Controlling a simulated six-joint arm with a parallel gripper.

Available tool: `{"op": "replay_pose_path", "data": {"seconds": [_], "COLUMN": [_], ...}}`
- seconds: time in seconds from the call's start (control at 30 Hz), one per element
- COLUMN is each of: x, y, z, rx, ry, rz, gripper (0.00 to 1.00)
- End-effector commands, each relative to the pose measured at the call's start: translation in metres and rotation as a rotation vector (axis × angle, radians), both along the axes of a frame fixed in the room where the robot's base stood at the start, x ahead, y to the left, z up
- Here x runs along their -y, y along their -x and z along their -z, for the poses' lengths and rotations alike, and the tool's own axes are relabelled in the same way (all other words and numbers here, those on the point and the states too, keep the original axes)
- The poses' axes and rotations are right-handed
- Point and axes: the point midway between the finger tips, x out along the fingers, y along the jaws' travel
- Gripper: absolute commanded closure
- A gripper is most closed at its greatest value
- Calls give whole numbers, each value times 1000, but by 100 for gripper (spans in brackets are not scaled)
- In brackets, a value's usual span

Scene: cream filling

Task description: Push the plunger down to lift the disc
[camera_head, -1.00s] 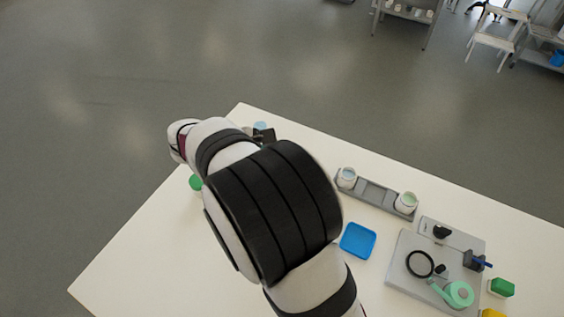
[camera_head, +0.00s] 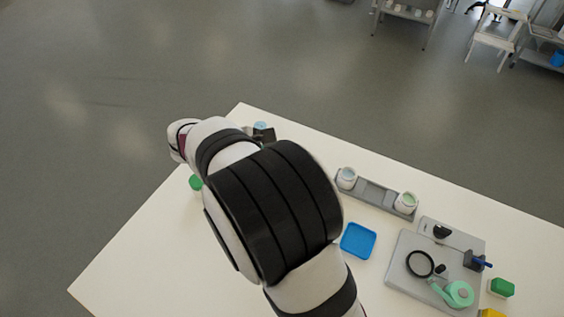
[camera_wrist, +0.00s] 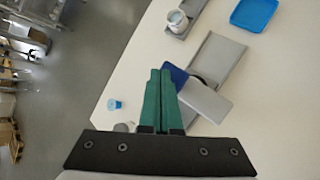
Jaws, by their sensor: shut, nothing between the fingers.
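In the wrist view my gripper (camera_wrist: 160,74) has its two green fingers pressed together with nothing between them. The fingertips are over or beside a grey device with a blue part (camera_wrist: 179,75), a grey block (camera_wrist: 206,101) and a dark round edge (camera_wrist: 200,79). I cannot tell whether they touch it. The plunger and the disc cannot be made out for certain; the fingers cover part of the device. In the head view my arm hides the fingers and most of this spot.
A grey holder (camera_head: 374,193) carries two white jars (camera_head: 347,178) (camera_head: 405,203). A blue tray (camera_head: 358,240) lies beside it. A grey board (camera_head: 408,282) with tools stands at the right. A small light-blue cup (camera_wrist: 115,104) is near the table edge, left of the fingers.

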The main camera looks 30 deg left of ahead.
Motion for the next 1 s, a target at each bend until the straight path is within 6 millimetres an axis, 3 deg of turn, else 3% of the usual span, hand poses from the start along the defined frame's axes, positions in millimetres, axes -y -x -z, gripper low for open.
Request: {"op": "replay_pose_path", "data": {"seconds": [0.2, 0.5, 0.8, 1.0], "x": [0, 0, 0, 0], "y": [0, 0, 0, 0], "z": [-17, -21, -62, -78], "rx": [1, 0, 1, 1], "ry": [-2, -1, -4, -2], "rz": [0, -1, 1, 0], "gripper": [100, 100, 100, 100]}}
